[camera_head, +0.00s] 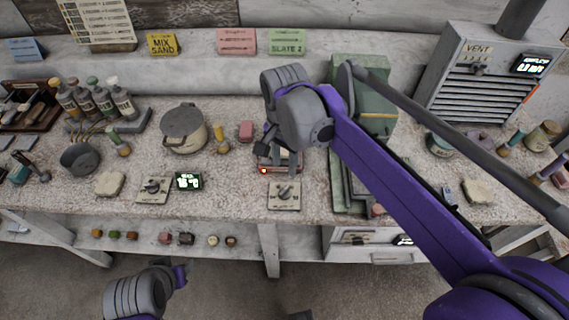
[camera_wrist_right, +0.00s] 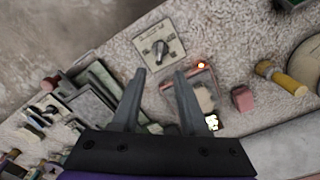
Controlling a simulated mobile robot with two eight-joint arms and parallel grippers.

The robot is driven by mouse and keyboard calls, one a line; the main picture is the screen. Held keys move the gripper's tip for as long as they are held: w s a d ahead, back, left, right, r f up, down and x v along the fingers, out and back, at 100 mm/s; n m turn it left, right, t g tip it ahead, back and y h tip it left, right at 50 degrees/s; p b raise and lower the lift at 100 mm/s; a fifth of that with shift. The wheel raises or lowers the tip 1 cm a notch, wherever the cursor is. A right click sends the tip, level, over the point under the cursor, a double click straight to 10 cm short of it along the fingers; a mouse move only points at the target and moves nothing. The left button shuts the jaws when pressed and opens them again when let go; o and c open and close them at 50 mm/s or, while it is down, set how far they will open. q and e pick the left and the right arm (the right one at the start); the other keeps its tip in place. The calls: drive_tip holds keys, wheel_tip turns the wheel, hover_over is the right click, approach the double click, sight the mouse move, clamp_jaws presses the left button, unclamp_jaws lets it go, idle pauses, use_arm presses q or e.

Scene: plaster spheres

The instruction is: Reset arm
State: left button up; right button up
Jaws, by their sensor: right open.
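My right gripper (camera_head: 275,153) hangs low over the middle of the bench, beneath its grey wrist. In the right wrist view its two dark fingers (camera_wrist_right: 160,75) are apart with nothing between them. A small device with a red light (camera_head: 277,169) lies by the fingers, partly hidden by them in the head view. It also shows in the right wrist view (camera_wrist_right: 201,66), beside the right-hand finger, with a pale lump on it. I cannot tell whether they touch. Only the grey and purple end of my left arm shows at the lower left of the head view, below the bench; its fingers cannot be made out.
A knob panel (camera_head: 284,195) lies in front of the gripper. A green machine (camera_head: 362,95) is close on the right. A vent box (camera_head: 482,75) stands at the back right.

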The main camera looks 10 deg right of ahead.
idle(0.3)
drive_tip(key=s+d+f+n+t, duration=0.1)
drive_tip(key=s+d+f+n, duration=0.1)
drive_tip(key=s, duration=0.3)
drive_tip(key=s+d+f+n+t+p, duration=0.1)
drive_tip(key=s+d+f+n+t, duration=0.1)
drive_tip(key=s+f+n, duration=0.1)
drive_tip(key=s+d+f+n+t+p, duration=0.1)
drive_tip(key=s+d+f+n+t, duration=0.1)
drive_tip(key=s+n, duration=0.3)
drive_tip(key=shift+s+d+f, duration=0.25)
drive_tip(key=shift+s+d, duration=0.05)
drive_tip(key=shift+s, duration=0.65)
idle(5.4)
